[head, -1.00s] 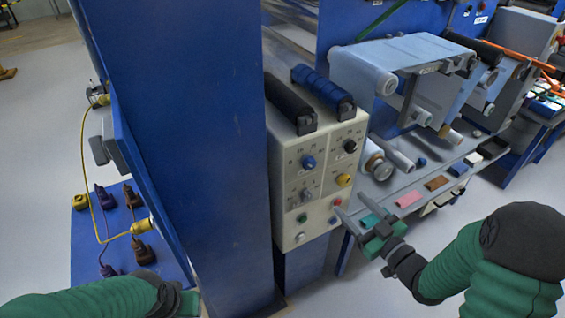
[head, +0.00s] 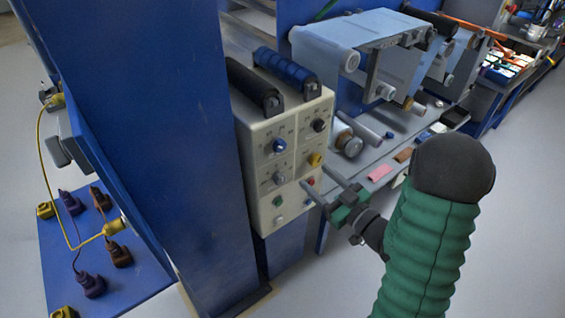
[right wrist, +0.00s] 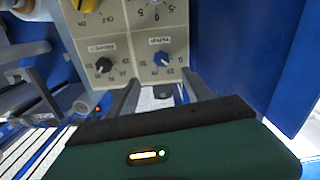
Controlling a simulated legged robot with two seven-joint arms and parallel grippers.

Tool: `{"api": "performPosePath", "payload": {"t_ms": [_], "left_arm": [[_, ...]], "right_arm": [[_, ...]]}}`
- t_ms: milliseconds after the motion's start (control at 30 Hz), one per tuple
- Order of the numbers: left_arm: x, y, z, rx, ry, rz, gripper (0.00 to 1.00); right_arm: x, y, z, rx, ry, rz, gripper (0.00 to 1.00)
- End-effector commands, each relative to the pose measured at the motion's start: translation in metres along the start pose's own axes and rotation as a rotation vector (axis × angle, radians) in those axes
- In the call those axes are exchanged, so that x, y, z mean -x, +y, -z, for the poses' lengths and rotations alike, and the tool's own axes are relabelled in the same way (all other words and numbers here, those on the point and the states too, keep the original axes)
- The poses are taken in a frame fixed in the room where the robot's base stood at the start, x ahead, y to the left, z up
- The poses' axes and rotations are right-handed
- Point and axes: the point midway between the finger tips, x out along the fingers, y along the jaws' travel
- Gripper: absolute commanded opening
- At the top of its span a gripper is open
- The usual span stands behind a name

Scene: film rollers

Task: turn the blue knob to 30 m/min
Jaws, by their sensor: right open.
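The blue knob (head: 280,146) is at the upper left of the cream control panel (head: 262,222) in the head view. It also shows in the right wrist view (right wrist: 161,59), where the panel appears upside down, just beyond the fingertips. The scale around it is too small to read surely, so its setting cannot be told. My right gripper (head: 314,175) is open and empty, in front of the panel's lower right part in the head view. Its two fingers (right wrist: 163,80) are parallel and apart in the right wrist view, and appear clear of the knob. My left gripper is out of view.
A black knob (head: 319,125), a yellow knob (head: 314,160) and a grey knob (head: 279,178) sit close to the blue one. A tall blue column (head: 180,120) stands left of the panel; a roller machine (head: 350,45) stands right.

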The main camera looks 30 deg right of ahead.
Motion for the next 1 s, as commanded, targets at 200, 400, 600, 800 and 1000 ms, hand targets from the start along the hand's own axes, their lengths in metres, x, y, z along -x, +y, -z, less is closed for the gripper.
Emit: {"api": "performPosePath", "payload": {"t_ms": [200, 400, 600, 800, 1000], "left_arm": [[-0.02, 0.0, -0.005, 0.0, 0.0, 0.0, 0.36], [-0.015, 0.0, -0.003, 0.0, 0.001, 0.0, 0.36], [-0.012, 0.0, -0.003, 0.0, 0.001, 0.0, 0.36], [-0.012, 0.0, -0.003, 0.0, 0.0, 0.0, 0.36], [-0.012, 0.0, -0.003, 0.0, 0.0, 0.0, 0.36]], "right_arm": [[-0.035, -0.003, 0.002, -0.005, 0.003, 0.001, 0.59], [-0.089, -0.002, 0.003, -0.005, 0.003, 0.0, 0.59], [-0.129, -0.001, 0.002, -0.004, 0.003, -0.002, 0.59], [-0.145, -0.002, 0.002, -0.004, 0.002, -0.003, 0.59], [-0.145, -0.001, 0.002, -0.004, 0.002, -0.004, 0.59]]}}
